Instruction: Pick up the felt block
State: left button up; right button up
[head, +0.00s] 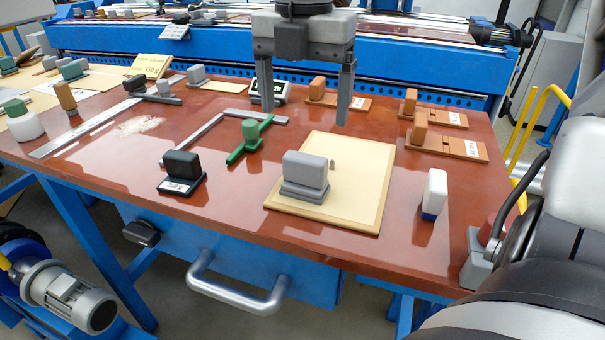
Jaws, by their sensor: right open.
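A grey block (305,169) on a slightly wider stepped grey base sits upright on the left part of a cream board (362,188). It looks like the felt block, though no label on it can be read. My right gripper (305,117) points down at the top centre, its two fingers wide apart with nothing between them. It appears above and beyond the grey block and does not touch it. My left gripper is not in view.
A white block with a blue foot (434,192) stands right of the board. A black block on a labelled base (181,173) and a green cross-handled piece (249,140) stand left. Orange-brown blocks on bases (419,131) are behind. A blue machine rail (400,68) bounds the back.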

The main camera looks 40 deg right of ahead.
aim_at(305, 157)
notch_tip(305, 157, down, 4)
jog(key=shift+f, duration=0.25)
jog(key=shift+s+a+f+p, duration=0.1)
jog(key=shift+s+f+p, duration=0.1)
jog(key=shift+f, duration=1.1)
jog(key=shift+s+f+p, duration=0.1)
jog(key=shift+f+p, duration=0.05)
jog(key=shift+f, duration=1.15)
jog(key=c, duration=1.2)
